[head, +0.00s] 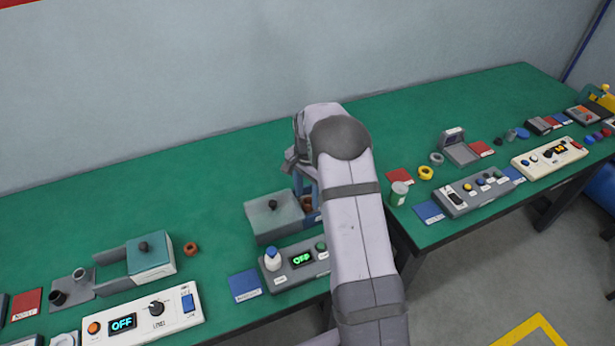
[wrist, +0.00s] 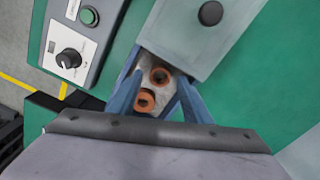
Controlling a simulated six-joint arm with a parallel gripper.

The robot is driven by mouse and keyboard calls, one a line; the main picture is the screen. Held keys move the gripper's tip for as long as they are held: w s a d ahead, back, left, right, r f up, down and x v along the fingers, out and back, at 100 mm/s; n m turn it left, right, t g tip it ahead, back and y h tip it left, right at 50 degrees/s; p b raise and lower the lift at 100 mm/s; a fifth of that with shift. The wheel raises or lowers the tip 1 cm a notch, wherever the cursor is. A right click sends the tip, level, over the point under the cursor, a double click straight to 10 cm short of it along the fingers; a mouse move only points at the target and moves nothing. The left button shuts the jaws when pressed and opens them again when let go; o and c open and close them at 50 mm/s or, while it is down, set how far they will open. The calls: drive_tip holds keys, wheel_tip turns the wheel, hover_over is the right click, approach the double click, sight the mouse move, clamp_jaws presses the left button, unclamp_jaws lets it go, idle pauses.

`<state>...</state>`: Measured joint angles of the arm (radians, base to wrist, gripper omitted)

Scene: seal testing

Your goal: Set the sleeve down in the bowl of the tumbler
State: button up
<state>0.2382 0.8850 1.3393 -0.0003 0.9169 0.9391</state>
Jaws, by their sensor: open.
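The tumbler (head: 272,217) is a grey box with a black-knobbed grey lid; its pale open bowl (wrist: 176,88) shows beside the lid in the wrist view. Two short orange-brown sleeves with dark holes show over the bowl's pale floor: one nearer my gripper (wrist: 145,100), one nearer the lid (wrist: 160,76). I cannot tell which one the task means. My gripper (wrist: 158,87) points down into the bowl, its blue fingers spread on either side of the sleeves, with nothing clearly gripped. In the head view my arm hides most of the bowl.
Another brown ring (head: 191,249) lies left, beside a teal-lidded box (head: 151,254). The green bench (head: 215,215) is clear between them.

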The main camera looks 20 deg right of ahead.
wheel_tip(320, 180, up, 10)
drive_tip(key=b, duration=0.2)
idle(0.3)
drive_tip(key=s+a+f+n, duration=0.1)
drive_tip(key=s+a+n, duration=0.3)
drive_tip(key=s, duration=0.5)
drive_tip(key=s+a+f+n, duration=0.1)
drive_tip(key=s+a+n, duration=0.3)
drive_tip(key=s, duration=0.5)
drive_tip(key=s+a+f+n, duration=0.2)
drive_tip(key=s+a+n, duration=0.2)
drive_tip(key=s, duration=0.6)
drive_tip(key=shift+n, duration=0.8)
drive_tip(key=shift+r, duration=0.1)
